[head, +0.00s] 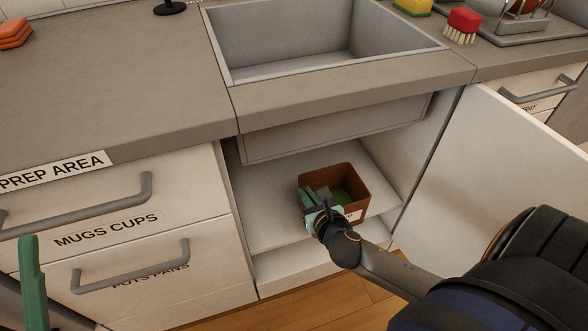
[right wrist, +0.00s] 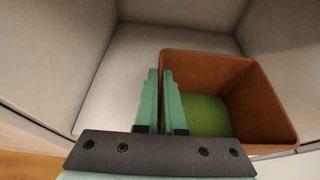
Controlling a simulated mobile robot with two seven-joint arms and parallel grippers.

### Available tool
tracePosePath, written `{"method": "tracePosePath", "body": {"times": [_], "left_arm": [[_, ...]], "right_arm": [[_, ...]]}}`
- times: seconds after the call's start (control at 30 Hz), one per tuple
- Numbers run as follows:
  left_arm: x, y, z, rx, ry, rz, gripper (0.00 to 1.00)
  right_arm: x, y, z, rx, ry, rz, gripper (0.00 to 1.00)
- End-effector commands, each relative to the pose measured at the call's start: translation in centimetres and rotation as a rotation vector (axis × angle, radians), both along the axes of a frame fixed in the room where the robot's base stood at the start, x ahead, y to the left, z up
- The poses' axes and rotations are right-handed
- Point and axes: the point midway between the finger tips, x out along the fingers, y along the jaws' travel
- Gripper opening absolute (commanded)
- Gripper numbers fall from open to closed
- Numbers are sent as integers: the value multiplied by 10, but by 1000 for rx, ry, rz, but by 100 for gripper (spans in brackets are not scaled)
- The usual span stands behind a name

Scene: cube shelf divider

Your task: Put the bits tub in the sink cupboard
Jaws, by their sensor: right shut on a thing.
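The bits tub (head: 357,178) is a brown open box with something green inside and a white label on its front. It is inside the open sink cupboard (head: 275,215), over its pale shelf; I cannot tell whether it rests on it. My right gripper (head: 318,197) is shut on the tub's wall, one finger on each side. In the right wrist view, the gripper (right wrist: 160,100) pinches the left wall of the tub (right wrist: 265,110). One green finger of my left gripper (head: 30,275) shows at the lower left; its opening cannot be told.
The cupboard door (head: 500,180) stands open on the right. The sink (head: 300,40) and its basin hang above the opening. Closed drawers (head: 120,215) with handles flank the left. The shelf is clear left of the tub.

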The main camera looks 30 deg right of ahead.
Motion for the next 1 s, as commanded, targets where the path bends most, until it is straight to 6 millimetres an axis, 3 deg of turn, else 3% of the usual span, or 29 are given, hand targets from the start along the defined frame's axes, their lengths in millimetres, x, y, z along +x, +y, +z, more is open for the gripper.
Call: {"method": "tracePosePath", "body": {"times": [0.03, 0.3, 0.5, 0.67, 1.0], "left_arm": [[0, 0, -5, -2, 2, -3, 50], [1, -1, -21, -14, 14, -19, 50], [1, -2, -29, -25, 23, -30, 50], [1, -2, -32, -29, 27, -33, 50], [3, -5, -61, -34, 51, -53, 50]], "right_arm": [[15, -4, 0, -4, -8, 0, 0], [76, -19, 0, -4, -7, -1, 0], [109, -27, 0, -2, -5, -1, 0], [117, -28, 0, -2, -2, 1, 0], [116, -28, -36, -2, -3, 0, 0]]}}
